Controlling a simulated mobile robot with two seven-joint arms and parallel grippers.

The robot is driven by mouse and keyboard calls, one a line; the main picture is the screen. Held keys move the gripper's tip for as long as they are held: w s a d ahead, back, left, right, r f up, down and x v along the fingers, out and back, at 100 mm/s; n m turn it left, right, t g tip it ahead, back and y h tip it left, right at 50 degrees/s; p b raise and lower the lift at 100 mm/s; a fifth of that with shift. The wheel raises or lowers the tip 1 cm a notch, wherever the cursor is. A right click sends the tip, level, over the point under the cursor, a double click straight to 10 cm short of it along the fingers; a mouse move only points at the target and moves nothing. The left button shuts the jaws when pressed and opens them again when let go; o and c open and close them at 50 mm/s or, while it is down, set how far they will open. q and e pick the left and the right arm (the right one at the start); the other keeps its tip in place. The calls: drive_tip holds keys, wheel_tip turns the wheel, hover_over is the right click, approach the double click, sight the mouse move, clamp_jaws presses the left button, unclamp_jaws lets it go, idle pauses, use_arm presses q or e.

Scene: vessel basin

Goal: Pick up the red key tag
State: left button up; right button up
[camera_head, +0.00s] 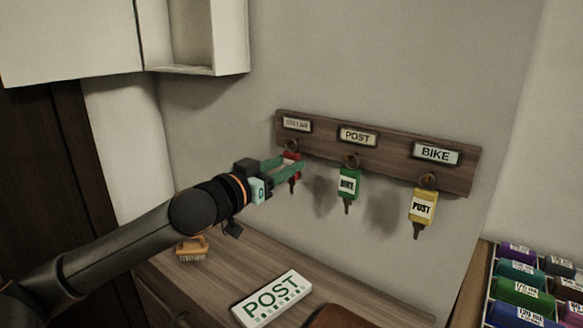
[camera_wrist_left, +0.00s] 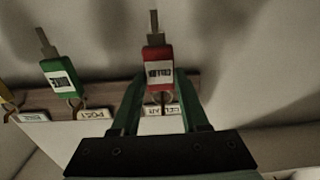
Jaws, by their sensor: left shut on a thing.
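The red key tag (camera_head: 291,166) with its key hangs at the left end of the wooden key rack (camera_head: 400,165), below the left-most label plate. It also shows in the left wrist view (camera_wrist_left: 159,54), with a white label and its key. My left gripper (camera_head: 292,165) reaches in from the left and is shut on the red tag, one green finger on each side. In the wrist view the left gripper (camera_wrist_left: 160,85) has its fingers against the tag's sides. The ring seems still at the hook. My right gripper is not in view.
A green tag (camera_head: 348,184) labelled BIKE hangs under POST, and a yellow tag (camera_head: 422,207) labelled POST under BIKE. Below are a POST sign (camera_head: 272,298), a brush (camera_head: 192,249) and a wooden counter (camera_head: 235,262). A tray of coloured rolls (camera_head: 520,290) is at right.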

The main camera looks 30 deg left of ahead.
use_arm(q)
clamp_jaws()
drive_tip(key=shift+r, duration=0.1)
